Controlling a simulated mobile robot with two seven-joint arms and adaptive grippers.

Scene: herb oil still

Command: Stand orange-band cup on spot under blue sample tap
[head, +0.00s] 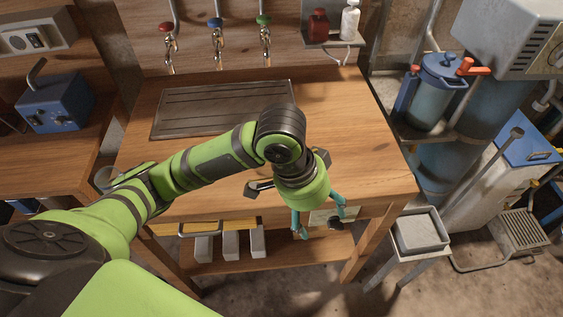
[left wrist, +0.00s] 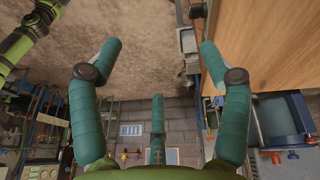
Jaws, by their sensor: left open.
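The blue sample tap (head: 217,38) is the middle one of three taps on the wooden back panel. Below the taps a dark grooved tray (head: 222,108) lies on the wooden bench; I cannot make out a marked spot on it. I cannot make out any cup with an orange band in either view. My left gripper (head: 318,226) is open and empty, with its fingers down in front of the bench's front edge. My right gripper is not in view.
A red-handled tap (head: 166,30) and a green-handled tap (head: 264,24) flank the blue one. A small shelf (head: 334,42) at the right holds a red and a white bottle. The bench top (head: 360,140) is clear at right. A grey bin (head: 421,232) stands right of the bench.

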